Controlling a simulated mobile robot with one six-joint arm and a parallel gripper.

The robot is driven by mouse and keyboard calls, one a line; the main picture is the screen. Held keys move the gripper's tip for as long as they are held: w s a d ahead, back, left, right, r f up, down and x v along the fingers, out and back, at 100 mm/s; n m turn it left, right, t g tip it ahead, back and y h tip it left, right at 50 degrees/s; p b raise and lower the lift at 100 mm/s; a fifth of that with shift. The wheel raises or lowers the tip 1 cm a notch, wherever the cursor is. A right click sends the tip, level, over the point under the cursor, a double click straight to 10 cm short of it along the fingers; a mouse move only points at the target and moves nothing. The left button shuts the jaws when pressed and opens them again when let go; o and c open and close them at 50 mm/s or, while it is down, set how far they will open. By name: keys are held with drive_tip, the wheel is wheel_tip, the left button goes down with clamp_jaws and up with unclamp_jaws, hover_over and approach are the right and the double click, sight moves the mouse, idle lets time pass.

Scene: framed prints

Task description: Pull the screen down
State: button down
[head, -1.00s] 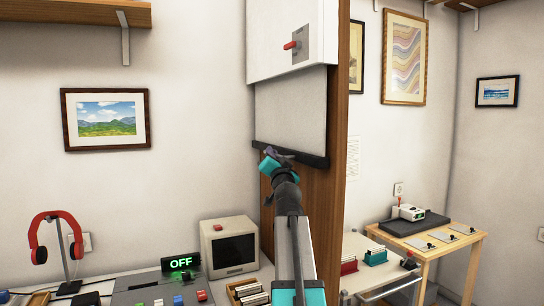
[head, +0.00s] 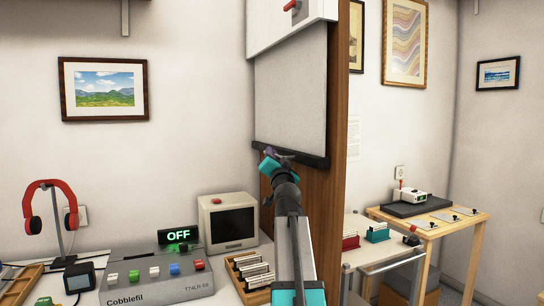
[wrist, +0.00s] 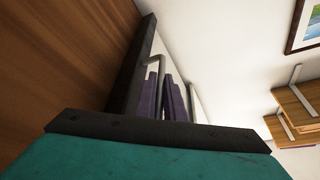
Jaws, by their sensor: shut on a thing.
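The screen (head: 290,95) is a pale grey sheet hanging below a white housing (head: 285,32) in the head view, in front of a wooden panel. A dark bar (head: 314,161) runs along its lower edge; it also shows in the wrist view (wrist: 127,85). My gripper (head: 272,156) is at the left part of this bar. In the wrist view, its purple fingers (wrist: 162,98) are closed around a thin bent metal handle (wrist: 154,58) on the bar. The exact contact is partly hidden by the fingers.
Below left, a desk holds a grey control box (head: 155,275), a green OFF sign (head: 178,236), a small monitor (head: 228,220) and red headphones (head: 68,205). A box of cards (head: 250,272) stands near my arm. The wooden panel (head: 338,110) edge stands right of the screen.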

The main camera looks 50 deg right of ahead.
wheel_tip(320, 180, down, 14)
drive_tip(key=b, duration=1.3)
drive_tip(key=c, duration=1.8)
unclamp_jaws()
drive_tip(key=shift+c, duration=0.2)
drive_tip(key=shift+s+a+f, duration=0.1)
drive_tip(key=p+v, duration=0.1)
drive_tip(key=v, duration=1.2)
drive_tip(key=shift+s+f, duration=0.15)
drive_tip(key=shift+s, duration=0.05)
drive_tip(key=shift+a, duration=0.1)
